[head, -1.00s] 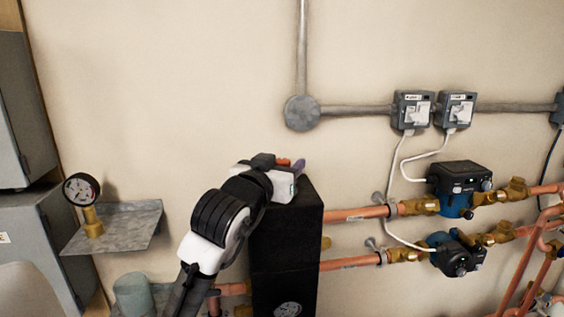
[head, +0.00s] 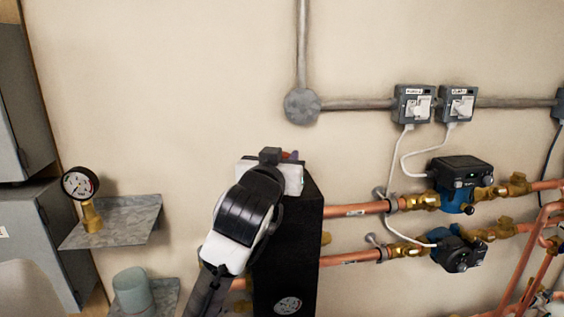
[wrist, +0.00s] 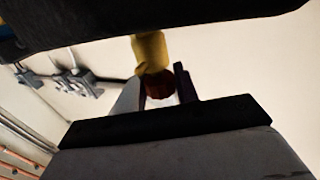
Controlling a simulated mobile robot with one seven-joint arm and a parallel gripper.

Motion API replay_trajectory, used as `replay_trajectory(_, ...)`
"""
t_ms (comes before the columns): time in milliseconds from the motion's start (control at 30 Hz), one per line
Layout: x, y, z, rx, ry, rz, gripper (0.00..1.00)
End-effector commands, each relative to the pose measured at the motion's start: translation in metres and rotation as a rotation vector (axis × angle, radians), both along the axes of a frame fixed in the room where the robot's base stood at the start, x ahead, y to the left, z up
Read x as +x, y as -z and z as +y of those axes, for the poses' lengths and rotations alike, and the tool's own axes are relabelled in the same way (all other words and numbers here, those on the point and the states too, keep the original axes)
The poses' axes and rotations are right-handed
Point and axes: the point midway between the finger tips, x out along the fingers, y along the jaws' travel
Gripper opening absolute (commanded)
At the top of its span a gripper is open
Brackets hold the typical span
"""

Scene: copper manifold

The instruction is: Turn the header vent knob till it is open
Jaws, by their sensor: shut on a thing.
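The header vent knob (wrist: 181,82) is a small dark red piece on a brass fitting (wrist: 150,52) in the wrist view. My gripper (wrist: 158,92) is shut on the knob, with one finger on either side of it. In the head view my gripper (head: 287,157) is at the top of the black header (head: 290,240), and only a bit of red shows there. My wrist hides most of the knob in that view, and I cannot tell how far it is turned.
Copper pipes (head: 350,210) run right from the header to two pumps (head: 462,170). A gauge (head: 80,184) stands on a grey shelf (head: 130,225) at left, above a pale green cup (head: 132,290). The wall above is clear apart from grey conduit (head: 355,104) and switches (head: 412,104).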

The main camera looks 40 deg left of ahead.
Motion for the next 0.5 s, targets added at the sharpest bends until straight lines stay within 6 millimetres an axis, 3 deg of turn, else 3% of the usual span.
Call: replay_trajectory(500,0.0033,0.0042,-0.0033,-0.004,-0.471,0.002,0.07)
